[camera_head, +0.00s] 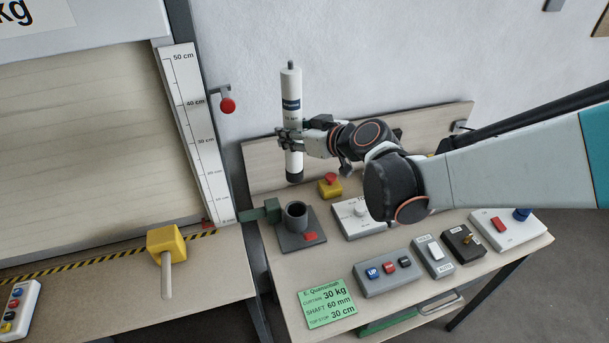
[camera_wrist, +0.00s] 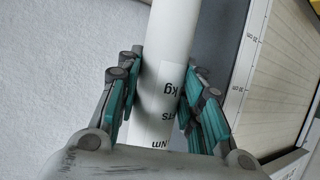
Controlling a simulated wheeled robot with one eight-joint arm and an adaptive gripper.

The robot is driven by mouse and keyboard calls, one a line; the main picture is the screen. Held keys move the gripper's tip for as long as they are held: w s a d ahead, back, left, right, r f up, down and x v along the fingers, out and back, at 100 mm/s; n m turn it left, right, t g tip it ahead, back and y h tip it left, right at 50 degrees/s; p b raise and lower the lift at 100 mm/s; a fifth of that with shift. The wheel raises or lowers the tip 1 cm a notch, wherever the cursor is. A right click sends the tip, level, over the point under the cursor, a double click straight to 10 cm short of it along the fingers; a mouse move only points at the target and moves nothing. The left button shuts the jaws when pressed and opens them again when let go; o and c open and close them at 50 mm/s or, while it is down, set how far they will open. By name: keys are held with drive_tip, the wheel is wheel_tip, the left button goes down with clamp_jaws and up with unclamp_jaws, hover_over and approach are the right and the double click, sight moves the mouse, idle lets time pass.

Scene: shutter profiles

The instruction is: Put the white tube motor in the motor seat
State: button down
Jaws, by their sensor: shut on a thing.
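The white tube motor (camera_head: 291,95) is upright in the head view, with a dark label, a dark lower end and a small grey tip on top. My gripper (camera_head: 290,138) is shut around its lower half and holds it in the air. In the wrist view, the teal-padded fingers of my gripper (camera_wrist: 158,100) press on both sides of the white tube (camera_wrist: 168,45), which has printed text. The motor seat, a dark round cup (camera_head: 297,217) on a grey base plate with a red button, stands on the bench below the motor. The motor's lower end is above the cup and apart from it.
A green block (camera_head: 262,211) touches the seat's left side. A yellow box with a red button (camera_head: 330,186) stands behind it. White and grey switch boxes (camera_head: 388,275) fill the bench to the right. A green card (camera_head: 328,303) lies in front. The shutter (camera_head: 95,150) stands left.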

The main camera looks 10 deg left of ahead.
wheel_tip(320, 180, down, 20)
drive_tip(key=b, duration=1.3)
drive_tip(key=shift+r+b, duration=0.2)
drive_tip(key=shift+b, duration=0.15)
drive_tip(key=shift+f, duration=0.1)
drive_tip(key=c, duration=1.1)
unclamp_jaws()
drive_tip(key=shift+s, duration=0.1)
drive_tip(key=p+v, duration=0.3)
drive_tip(key=v, duration=0.9)
drive_tip(key=shift+d, duration=0.1)
